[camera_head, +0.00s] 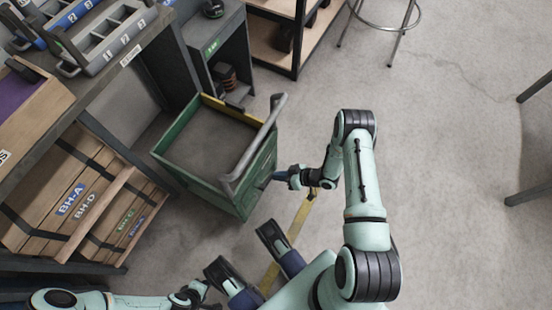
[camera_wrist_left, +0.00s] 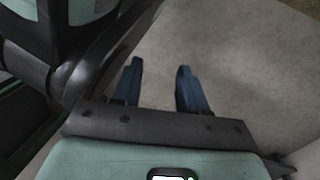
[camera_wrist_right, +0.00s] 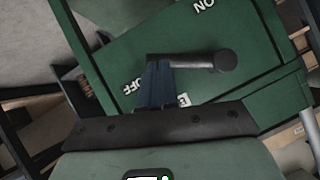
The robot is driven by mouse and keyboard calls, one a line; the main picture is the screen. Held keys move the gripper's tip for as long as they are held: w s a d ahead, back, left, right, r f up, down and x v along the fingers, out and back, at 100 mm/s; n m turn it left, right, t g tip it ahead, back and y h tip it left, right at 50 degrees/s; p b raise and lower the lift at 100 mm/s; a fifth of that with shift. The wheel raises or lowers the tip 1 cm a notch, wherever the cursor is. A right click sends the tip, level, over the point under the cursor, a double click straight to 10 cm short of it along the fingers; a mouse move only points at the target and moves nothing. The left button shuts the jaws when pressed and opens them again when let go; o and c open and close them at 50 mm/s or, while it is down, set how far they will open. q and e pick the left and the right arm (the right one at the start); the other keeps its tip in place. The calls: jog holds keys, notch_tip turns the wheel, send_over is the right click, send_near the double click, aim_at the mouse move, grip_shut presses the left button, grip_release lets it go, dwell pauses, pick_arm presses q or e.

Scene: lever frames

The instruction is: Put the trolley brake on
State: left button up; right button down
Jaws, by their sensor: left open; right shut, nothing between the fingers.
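The green trolley (camera_head: 205,188) stands left of centre in the head view, an open-topped box with a grey push handle (camera_head: 256,150). In the right wrist view its green panel (camera_wrist_right: 120,45) carries a dark brake lever (camera_wrist_right: 195,61) with a round end at the right. An ON label (camera_wrist_right: 203,4) is at the top and an OFF label (camera_wrist_right: 133,87) lies near the lever's left end. My right gripper (camera_wrist_right: 158,85) is shut and empty, its tips at the lever's left end; contact is unclear. My left gripper (camera_wrist_left: 158,85) is open and empty over bare floor.
A workbench (camera_head: 130,75) with racks and crates stands along the left. A grey cabinet (camera_head: 215,45) and a shelf unit (camera_head: 290,35) stand behind the trolley. A stool (camera_head: 390,28) is at the top. The floor (camera_head: 450,130) on the right is mostly clear.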

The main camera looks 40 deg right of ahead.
pick_arm(q)
jog(key=s, duration=0.1)
jog(key=s+f+b, duration=0.1)
jog(key=shift+s+a+f+g, duration=0.15)
jog(key=shift+s+f+g, duration=0.15)
jog(key=shift+g, duration=0.1)
pick_arm(e)
jog(key=f, duration=0.1)
jog(key=a+f, duration=0.1)
jog(key=f, duration=0.1)
jog(key=shift+s+a+f, duration=0.2)
jog(key=shift+s+f, duration=0.1)
jog(key=shift+s, duration=0.1)
pick_arm(q)
jog(key=shift+s, duration=0.1)
pick_arm(e)
jog(key=shift+s+a+f, duration=0.15)
jog(key=shift+a+f, duration=0.3)
dwell(0.4)
jog(key=shift+r, duration=0.1)
dwell(0.7)
